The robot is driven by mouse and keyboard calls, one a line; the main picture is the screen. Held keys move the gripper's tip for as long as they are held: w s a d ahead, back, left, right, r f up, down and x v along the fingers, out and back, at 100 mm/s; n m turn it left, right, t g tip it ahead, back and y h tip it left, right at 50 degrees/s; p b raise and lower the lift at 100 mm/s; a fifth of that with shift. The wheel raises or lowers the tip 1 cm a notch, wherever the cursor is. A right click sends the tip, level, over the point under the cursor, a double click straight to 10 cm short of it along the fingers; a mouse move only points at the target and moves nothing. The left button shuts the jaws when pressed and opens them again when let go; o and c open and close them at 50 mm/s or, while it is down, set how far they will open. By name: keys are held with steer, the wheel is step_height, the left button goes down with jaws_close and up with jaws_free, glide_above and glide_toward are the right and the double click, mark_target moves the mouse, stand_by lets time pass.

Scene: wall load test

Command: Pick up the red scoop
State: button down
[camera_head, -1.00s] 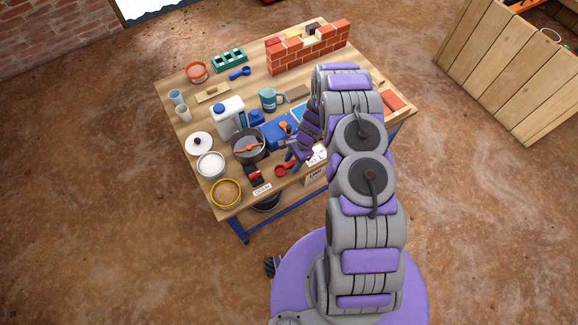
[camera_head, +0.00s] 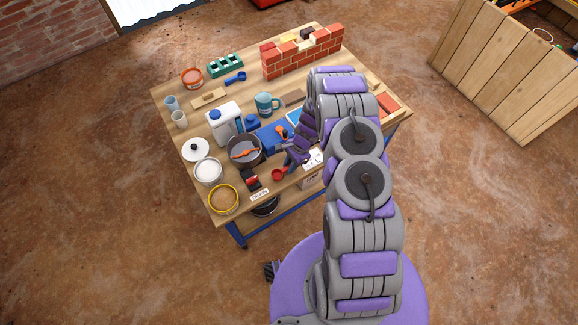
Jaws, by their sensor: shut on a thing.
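The red scoop (camera_head: 278,174) is at the front part of the workbench, its bowl showing just below my gripper. My gripper (camera_head: 288,160) is above the front of the bench, right of the grey pot, with its fingers pointing down and left. It is shut on the red scoop, at the handle end. The fingers and the purple wrist hide most of the handle. I cannot tell whether the scoop is clear of the bench top.
The grey pot (camera_head: 245,163) with an orange tool in it stands close left of the gripper. A red and black item (camera_head: 252,180) lies left of the scoop. A white box (camera_head: 313,158) is to the right. A brick wall (camera_head: 303,52) stands at the back.

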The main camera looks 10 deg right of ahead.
mark_target(286, 170)
steer(key=r, duration=0.1)
steer(key=r+p, duration=0.1)
steer(key=r, duration=0.1)
steer(key=shift+s+a+r, duration=0.1)
steer(key=shift+s+r, duration=0.1)
steer(key=shift+s, duration=0.15)
steer(key=s+a+r+p, duration=0.1)
steer(key=s+a, duration=0.2)
steer(key=s, duration=1.2)
steer(key=shift+p, duration=0.35)
steer(key=shift+w, duration=0.15)
